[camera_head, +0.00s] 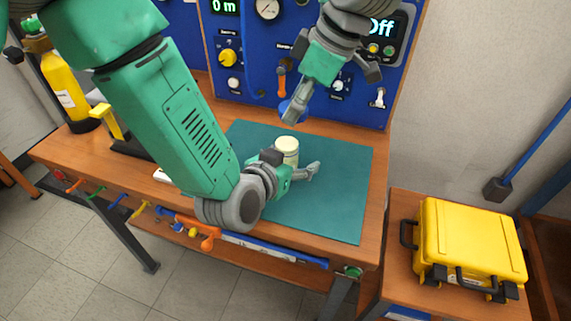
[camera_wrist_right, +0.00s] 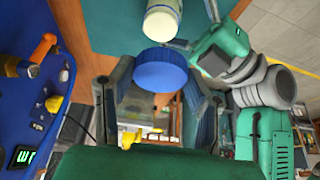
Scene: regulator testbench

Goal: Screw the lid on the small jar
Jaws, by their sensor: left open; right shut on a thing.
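The small jar (camera_head: 288,146), pale with a cream top, stands upright on the teal mat (camera_head: 335,195). It also shows in the right wrist view (camera_wrist_right: 162,22), at the top. My left gripper (camera_head: 291,166) is open around or beside the jar, low over the mat; the head view does not show whether its fingers touch it. My right gripper (camera_head: 292,111) is shut on the round blue lid (camera_wrist_right: 160,69) and holds it above the jar, apart from it. In the head view the lid is partly hidden by a finger. The left gripper also shows in the right wrist view (camera_wrist_right: 215,50).
A blue control panel (camera_head: 255,85) with gauges, knobs and an orange lever stands behind the mat. A yellow case (camera_head: 470,245) sits on a side table at right. A yellow cylinder (camera_head: 66,90) stands at far left. The mat's right part is clear.

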